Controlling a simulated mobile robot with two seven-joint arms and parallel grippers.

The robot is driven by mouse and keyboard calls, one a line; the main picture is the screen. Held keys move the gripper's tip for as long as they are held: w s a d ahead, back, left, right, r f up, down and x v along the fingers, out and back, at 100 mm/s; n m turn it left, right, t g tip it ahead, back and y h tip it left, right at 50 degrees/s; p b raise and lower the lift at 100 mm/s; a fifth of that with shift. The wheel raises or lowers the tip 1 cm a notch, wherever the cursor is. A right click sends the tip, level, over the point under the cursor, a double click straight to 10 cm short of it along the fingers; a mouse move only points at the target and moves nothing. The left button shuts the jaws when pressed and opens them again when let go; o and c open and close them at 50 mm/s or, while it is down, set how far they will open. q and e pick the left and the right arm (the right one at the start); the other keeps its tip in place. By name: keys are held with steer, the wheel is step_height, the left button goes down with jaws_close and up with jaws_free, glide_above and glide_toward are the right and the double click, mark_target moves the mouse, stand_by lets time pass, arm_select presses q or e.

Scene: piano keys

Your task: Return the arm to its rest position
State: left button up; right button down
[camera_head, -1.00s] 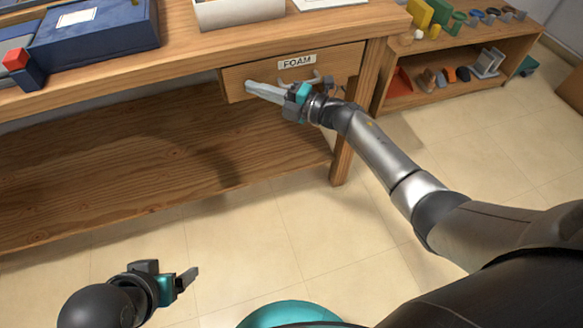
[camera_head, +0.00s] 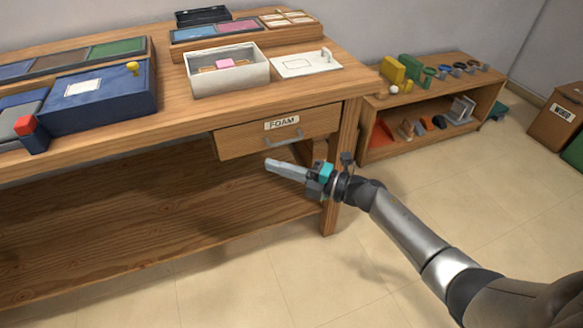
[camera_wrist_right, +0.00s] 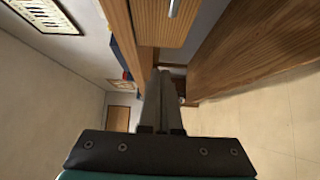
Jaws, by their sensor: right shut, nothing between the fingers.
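My right gripper (camera_head: 270,164) is shut and empty in the head view, just below and in front of the drawer labelled FOAM (camera_head: 255,135). It is apart from the drawer's grey handle (camera_head: 285,142). In the right wrist view the shut fingers (camera_wrist_right: 160,78) point past the drawer front (camera_wrist_right: 158,25). The right arm reaches in from the lower right. My left gripper is out of the head view.
The wooden workbench (camera_head: 180,108) holds a blue box (camera_head: 105,100), a white box (camera_head: 205,82) with a pink block, and a white lid (camera_head: 308,64). A low shelf (camera_head: 392,152) with coloured items stands to the right. The floor (camera_head: 400,220) in front is clear.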

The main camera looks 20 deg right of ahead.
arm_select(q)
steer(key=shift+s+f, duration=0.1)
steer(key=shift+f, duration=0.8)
arm_select(e)
steer(key=v, duration=0.3)
steer(key=shift+s+d, duration=0.1)
arm_select(q)
steer(key=shift+p, duration=0.3)
arm_select(e)
steer(key=shift+f, duration=0.1)
